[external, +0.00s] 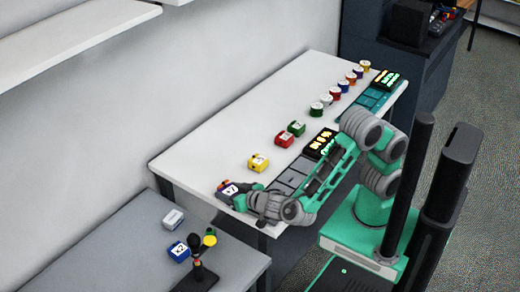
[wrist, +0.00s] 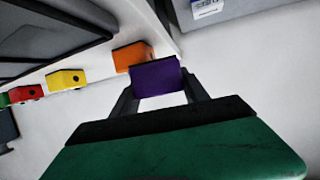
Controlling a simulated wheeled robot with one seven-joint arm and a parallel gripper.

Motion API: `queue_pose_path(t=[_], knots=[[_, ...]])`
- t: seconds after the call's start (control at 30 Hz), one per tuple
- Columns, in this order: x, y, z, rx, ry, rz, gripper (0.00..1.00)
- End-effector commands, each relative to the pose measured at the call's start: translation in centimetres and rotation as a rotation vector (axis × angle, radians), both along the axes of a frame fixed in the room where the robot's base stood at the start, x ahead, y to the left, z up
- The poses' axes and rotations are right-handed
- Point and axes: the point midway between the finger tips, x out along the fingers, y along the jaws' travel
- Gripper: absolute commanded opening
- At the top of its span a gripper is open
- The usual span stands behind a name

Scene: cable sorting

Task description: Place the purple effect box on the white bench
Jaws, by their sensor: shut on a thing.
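The purple effect box (wrist: 156,76) sits between the two fingers of my gripper (wrist: 160,92) in the wrist view; the gripper is shut on it. In the external view the purple box (external: 228,187), with a pale label on top, is at my gripper (external: 242,194) by the near left corner of the white bench (external: 205,160). I cannot tell whether the box touches the bench or is just above it. An orange box (wrist: 131,55) shows right behind the purple box in the wrist view. My gripper partly hides that corner in the external view.
A yellow box (external: 258,162), a red box (external: 284,139) and a green box (external: 297,128) stand along the bench. Several round spools and dark panels lie farther back. A lower grey table (external: 130,240) holds a white box (external: 173,218) and a blue box (external: 179,251).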

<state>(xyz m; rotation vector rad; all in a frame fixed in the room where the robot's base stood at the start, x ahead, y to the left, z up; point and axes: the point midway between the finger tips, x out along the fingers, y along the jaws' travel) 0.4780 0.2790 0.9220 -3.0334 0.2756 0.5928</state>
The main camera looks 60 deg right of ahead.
Motion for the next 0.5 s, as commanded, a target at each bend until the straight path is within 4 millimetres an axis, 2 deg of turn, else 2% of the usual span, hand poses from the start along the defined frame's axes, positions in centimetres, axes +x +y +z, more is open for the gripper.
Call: queue_pose_path(t=[0.03,0.23,0.3,0.4,0.5], knots=[[-1.4,1.9,-1.0,-0.005,0.007,0.005,0.06],[-8.7,8.4,-3.7,-0.005,0.007,0.0,0.06],[-10.9,9.8,-4.3,-0.003,0.007,0.002,0.06],[-12.8,10.8,-4.9,-0.002,0.007,0.005,0.06],[-13.5,11.1,-5.1,-0.002,0.006,0.003,0.06]])
